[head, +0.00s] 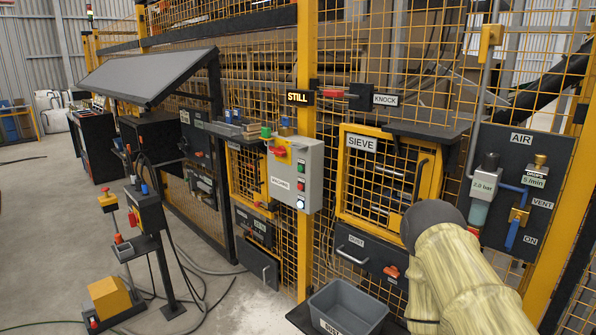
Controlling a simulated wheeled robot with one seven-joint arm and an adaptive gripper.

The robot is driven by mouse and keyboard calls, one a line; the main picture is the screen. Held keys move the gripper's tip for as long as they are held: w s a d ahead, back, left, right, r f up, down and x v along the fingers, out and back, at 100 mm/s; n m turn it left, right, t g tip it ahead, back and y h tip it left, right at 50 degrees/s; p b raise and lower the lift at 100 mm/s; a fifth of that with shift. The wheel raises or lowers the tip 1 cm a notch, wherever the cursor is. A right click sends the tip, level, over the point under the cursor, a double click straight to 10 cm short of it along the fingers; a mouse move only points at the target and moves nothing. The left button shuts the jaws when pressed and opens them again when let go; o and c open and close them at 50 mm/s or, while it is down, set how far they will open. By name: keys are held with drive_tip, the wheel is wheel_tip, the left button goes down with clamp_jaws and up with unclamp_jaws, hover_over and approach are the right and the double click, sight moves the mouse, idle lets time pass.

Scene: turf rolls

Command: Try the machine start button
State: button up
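The grey machine control box (313,172), labelled MACHINE, is mounted on the yellow fence post near the middle of the head view. A red rotary handle on a yellow plate (279,148) is at its upper left. My arm, in a beige sleeve with a dark rounded end, rises at the lower right, apart from the box. My gripper does not show.
A STILL sign (298,97) is above the box. The SIEVE door (362,143) and a drawer with a handle (352,248) are to its right. A grey bin (348,306) stands below. The AIR panel (521,190) is far right. Pedestals and cables occupy the left floor.

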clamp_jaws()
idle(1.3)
